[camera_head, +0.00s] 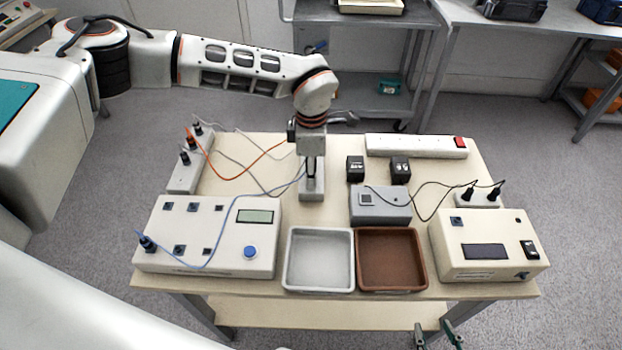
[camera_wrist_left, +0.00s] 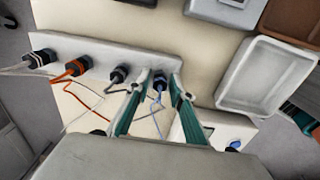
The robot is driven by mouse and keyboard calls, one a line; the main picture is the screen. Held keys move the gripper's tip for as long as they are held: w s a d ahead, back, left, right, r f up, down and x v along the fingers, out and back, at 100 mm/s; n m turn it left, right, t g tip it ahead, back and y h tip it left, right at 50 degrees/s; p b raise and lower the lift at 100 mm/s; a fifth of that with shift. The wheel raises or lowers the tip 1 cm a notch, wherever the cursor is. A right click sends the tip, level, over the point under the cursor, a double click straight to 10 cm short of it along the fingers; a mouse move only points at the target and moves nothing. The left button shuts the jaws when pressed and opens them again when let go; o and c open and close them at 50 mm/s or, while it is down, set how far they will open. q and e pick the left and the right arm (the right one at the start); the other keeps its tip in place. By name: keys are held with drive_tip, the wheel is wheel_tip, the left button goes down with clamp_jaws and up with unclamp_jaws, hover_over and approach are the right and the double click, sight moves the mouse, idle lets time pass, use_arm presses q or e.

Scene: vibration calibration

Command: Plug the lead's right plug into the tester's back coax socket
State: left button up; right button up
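The tester (camera_head: 228,232) is the pale box at the front left, with a display, a blue button and several small sockets on top. Which back-row socket (camera_head: 168,206) is coax is too small to tell. The blue lead (camera_head: 237,198) runs from its left plug (camera_head: 147,244), upright at the tester's front left, towards a grey rack (camera_head: 312,196). Its right plug (camera_wrist_left: 160,83) is at the rack's end in the left wrist view. My left gripper (camera_wrist_left: 158,84) is around this plug, fingers apart with gaps beside it. My right gripper (camera_head: 436,336) is open and empty at the bottom edge.
Other plugs, one orange (camera_wrist_left: 75,67), sit in the same rack beside the blue one. A second rack (camera_head: 184,178) stands at the left. A grey tray (camera_head: 288,284) and a brown tray (camera_head: 422,284) lie at the front middle. A cream box (camera_head: 500,240) stands at the right.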

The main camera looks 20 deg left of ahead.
use_arm(q)
clamp_jaws()
use_arm(e)
drive_tip(key=shift+r, duration=0.15)
use_arm(q)
drive_tip(key=shift+r+p, duration=0.4)
drive_tip(key=shift+p, duration=0.05)
use_arm(e)
drive_tip(key=shift+w+r, duration=0.15)
drive_tip(key=shift+r, duration=0.25)
use_arm(q)
drive_tip(key=shift+r+p, duration=1.2)
drive_tip(key=shift+r, duration=0.45)
use_arm(e)
drive_tip(key=r, duration=0.2)
drive_tip(key=w+r, duration=0.1)
drive_tip(key=shift+r, duration=0.35)
drive_tip(key=shift+f, duration=0.15)
